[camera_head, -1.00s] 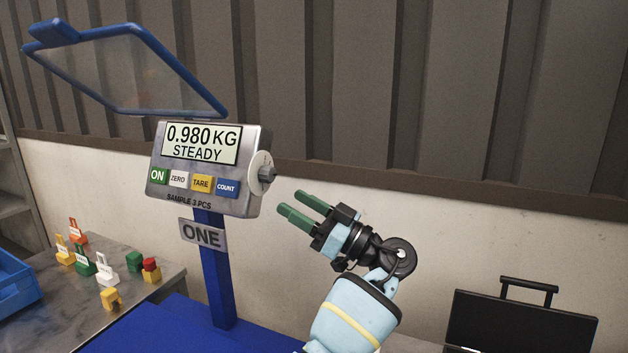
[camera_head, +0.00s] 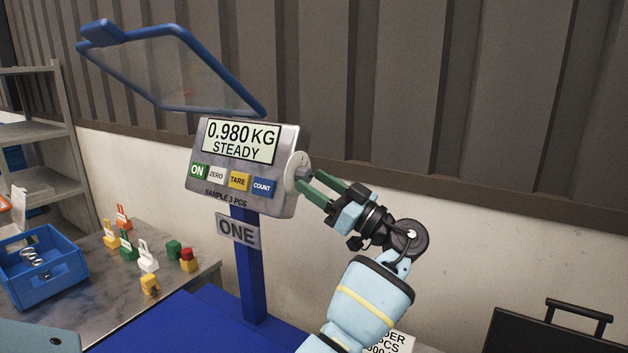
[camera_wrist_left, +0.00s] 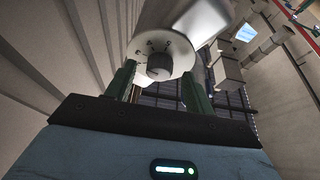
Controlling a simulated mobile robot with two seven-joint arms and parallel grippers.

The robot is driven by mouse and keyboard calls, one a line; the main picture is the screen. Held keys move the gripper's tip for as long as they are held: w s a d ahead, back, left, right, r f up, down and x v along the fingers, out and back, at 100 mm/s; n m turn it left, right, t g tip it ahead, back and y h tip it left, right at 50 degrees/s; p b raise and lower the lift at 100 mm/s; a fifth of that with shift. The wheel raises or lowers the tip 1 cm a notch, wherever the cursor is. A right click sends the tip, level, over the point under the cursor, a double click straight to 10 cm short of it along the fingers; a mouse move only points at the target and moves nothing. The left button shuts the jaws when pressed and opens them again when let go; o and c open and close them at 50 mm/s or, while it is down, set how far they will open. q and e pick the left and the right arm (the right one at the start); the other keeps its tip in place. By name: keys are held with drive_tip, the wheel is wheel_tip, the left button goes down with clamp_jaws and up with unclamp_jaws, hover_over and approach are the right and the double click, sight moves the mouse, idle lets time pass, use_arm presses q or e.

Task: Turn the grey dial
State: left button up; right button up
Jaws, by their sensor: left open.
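The grey dial (camera_head: 303,172) is a knob on a pale round plate with small marks, on the right side of the scale's display box (camera_head: 282,140). The display reads 0.980 KG STEADY. My left gripper (camera_head: 310,181) is open, its two green fingertips right at the dial. In the left wrist view the dial's knob (camera_wrist_left: 159,66) shows between the spread fingers of the gripper (camera_wrist_left: 158,74). I cannot tell whether either finger touches it. My right gripper is not in view.
The box sits on a blue post (camera_head: 252,270) with a sign ONE. A blue-framed clear panel (camera_head: 170,70) hangs above it. Small coloured blocks (camera_head: 148,260) and a blue crate (camera_head: 45,285) stand on the left table. A black case (camera_head: 545,332) stands lower right.

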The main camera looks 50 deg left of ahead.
use_arm(q)
drive_tip(key=shift+s+a+r, duration=0.15)
drive_tip(key=shift+a+r, duration=0.05)
drive_tip(key=shift+a, duration=0.25)
drive_tip(key=c, duration=1)
drive_tip(key=shift+o, duration=0.2)
